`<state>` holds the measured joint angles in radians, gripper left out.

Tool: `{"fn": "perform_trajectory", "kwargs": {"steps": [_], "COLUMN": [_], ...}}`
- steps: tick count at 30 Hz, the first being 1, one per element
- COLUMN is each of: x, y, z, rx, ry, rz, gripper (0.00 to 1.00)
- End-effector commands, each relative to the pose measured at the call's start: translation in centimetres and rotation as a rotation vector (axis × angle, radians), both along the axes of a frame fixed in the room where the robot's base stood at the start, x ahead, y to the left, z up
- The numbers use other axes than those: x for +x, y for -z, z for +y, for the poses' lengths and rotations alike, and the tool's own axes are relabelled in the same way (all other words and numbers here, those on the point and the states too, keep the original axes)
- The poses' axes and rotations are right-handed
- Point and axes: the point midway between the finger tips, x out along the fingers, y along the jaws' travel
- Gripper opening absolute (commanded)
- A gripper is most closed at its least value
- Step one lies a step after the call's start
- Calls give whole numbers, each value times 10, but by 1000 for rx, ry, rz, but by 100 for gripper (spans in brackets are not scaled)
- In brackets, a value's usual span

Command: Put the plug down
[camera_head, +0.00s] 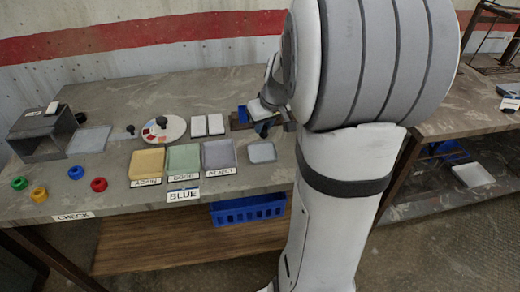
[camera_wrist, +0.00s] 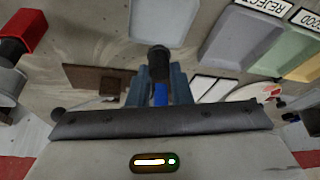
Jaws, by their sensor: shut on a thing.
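My gripper (camera_wrist: 160,72) is shut on a dark plug (camera_wrist: 158,60), whose rounded end shows between the blue-grey fingers in the wrist view. In the head view my gripper (camera_head: 266,126) is over the bench just behind a small pale grey tray (camera_head: 262,153); the plug cannot be made out there. The pale tray (camera_wrist: 163,22) also shows ahead of the fingers in the wrist view. Three labelled trays stand in a row to its left: yellow AGAIN (camera_head: 147,163), green GOOD (camera_head: 184,158) and grey REJECT (camera_head: 218,154). Whether the plug touches anything cannot be told.
A round dial (camera_head: 163,129), white cards (camera_head: 207,125) and a blue block (camera_head: 243,114) lie behind the trays. A grey box (camera_head: 42,133) and coloured rings (camera_head: 39,194) are at left. A BLUE sign (camera_head: 183,195) is at the front edge. A brown board (camera_wrist: 88,78) is beside my gripper.

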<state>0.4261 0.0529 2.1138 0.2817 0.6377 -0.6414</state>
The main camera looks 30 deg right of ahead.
Motion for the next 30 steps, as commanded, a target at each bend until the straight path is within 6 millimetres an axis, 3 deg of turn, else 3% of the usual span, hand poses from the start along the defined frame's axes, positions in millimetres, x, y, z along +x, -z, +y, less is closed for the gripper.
{"fn": "perform_trajectory", "kwargs": {"steps": [14,26,27,30], "x": [1,2,2,2], "y": [56,62,60,60], "z": [6,7,7,7], "rx": [2,-1,-1,-1], "ry": [-12,-15,-15,-15], "rz": [3,-1,-1,-1], "gripper": [0,0,22,30]}}
